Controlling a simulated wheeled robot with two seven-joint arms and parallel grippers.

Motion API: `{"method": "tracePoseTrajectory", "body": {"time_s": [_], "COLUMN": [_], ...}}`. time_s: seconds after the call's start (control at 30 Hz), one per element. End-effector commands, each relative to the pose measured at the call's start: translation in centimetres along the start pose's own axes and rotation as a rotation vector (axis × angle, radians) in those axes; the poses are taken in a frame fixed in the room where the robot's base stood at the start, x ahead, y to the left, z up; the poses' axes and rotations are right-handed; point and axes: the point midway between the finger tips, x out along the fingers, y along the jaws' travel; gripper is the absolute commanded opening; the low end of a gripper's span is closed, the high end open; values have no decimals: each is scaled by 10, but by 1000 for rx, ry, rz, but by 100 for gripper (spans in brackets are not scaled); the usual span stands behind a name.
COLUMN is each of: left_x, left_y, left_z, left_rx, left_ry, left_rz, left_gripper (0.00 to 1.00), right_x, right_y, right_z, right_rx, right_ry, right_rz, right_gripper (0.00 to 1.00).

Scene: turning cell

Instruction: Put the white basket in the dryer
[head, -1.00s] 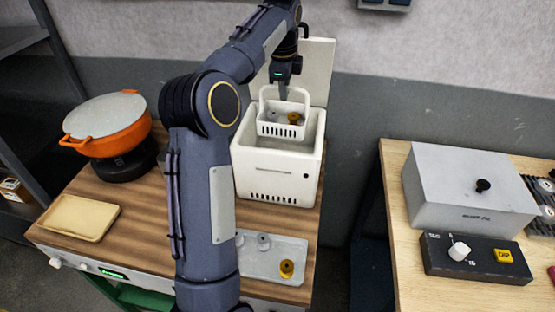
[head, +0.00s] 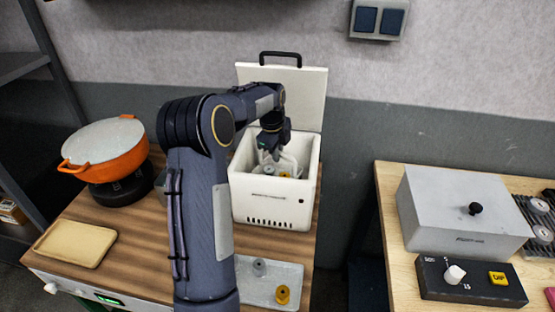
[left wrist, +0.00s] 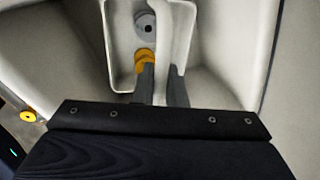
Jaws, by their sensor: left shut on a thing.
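The dryer (head: 272,207) is a white box on the wooden bench, its lid (head: 300,95) raised at the back. The white basket (head: 290,163) is down inside the dryer's opening, holding a grey part and a yellow part. My left gripper (head: 272,153) reaches down into the dryer and is shut on the basket's handle. In the left wrist view the fingers (left wrist: 160,85) close around the handle bar, and the basket (left wrist: 112,45) lies between the dryer's inner walls. Whether the basket touches the dryer's floor is hidden. My right gripper is not in view.
An orange pot (head: 105,150) stands on a dark burner at left, with a tan tray (head: 75,243) in front. A grey tray (head: 255,290) with a grey and a yellow part lies before the dryer. A grey box (head: 455,215) and a black control box (head: 465,281) are on the right table.

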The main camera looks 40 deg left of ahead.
Motion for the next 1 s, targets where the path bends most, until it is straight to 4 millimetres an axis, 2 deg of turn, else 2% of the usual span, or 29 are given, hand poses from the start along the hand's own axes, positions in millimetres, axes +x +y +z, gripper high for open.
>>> {"method": "tracePoseTrajectory", "body": {"time_s": [0.2,0.57,0.6,0.73,1.0], "left_x": [25,30,30,30,29], "left_y": [5,6,6,6,6], "left_z": [0,0,0,0,0], "left_rx": [0,-1,-1,-1,-1], "left_ry": [0,0,0,0,0], "left_rz": [2,1,2,2,2], "left_gripper": [0,0,14,31,33], "right_x": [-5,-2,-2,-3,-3], "right_y": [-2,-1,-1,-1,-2], "right_z": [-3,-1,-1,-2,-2], "right_rx": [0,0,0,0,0], "right_ry": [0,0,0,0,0], "right_rz": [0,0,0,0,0], "right_gripper": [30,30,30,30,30]}}
